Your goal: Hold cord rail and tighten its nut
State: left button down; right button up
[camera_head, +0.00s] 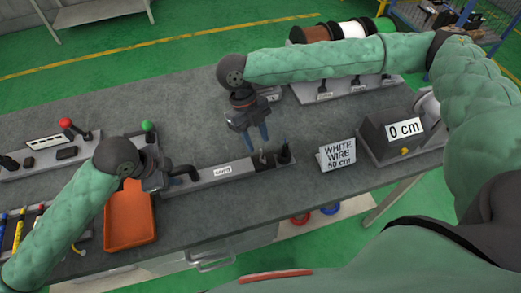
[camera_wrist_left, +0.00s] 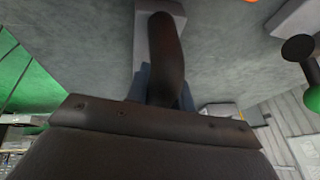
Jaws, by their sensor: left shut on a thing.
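The cord rail (camera_head: 222,171) is a long grey bar with a "cord" label, lying on the dark table. A dark curved handle stands at its left end (camera_head: 186,174). My left gripper (camera_head: 174,180) is shut on this handle; the left wrist view shows the dark handle (camera_wrist_left: 161,55) between its fingers. At the rail's right end is a dark section (camera_head: 272,161) with small upright parts; which one is the nut is too small to tell. My right gripper (camera_head: 257,136) points down just above and behind that end, its blue fingers apart and empty.
An orange tray (camera_head: 111,238) lies left of the rail. A "WHITE WIRE 50 cm" sign (camera_head: 338,155) and a "0 cm" box (camera_head: 378,135) stand at the right. Wire spools (camera_head: 350,29) are at the back. Fixtures with a red knob (camera_head: 66,123) and green knob (camera_head: 147,126) are at the left.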

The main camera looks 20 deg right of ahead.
aim_at(263, 158)
jog(key=shift+x, duration=2.5)
jog(key=shift+c, duration=0.5)
grip_shut()
jog(key=shift+m+y, duration=0.3)
jog(key=shift+m, duration=0.3)
jog(key=shift+d+m+y, duration=0.1)
jog(key=shift+m+y, duration=0.35)
jog(key=shift+m, duration=0.8)
jog(key=shift+d+m+y, duration=0.1)
jog(key=shift+m+y, duration=0.35)
jog(key=shift+m, duration=0.8)
jog(key=shift+o, duration=0.5)
grip_release()
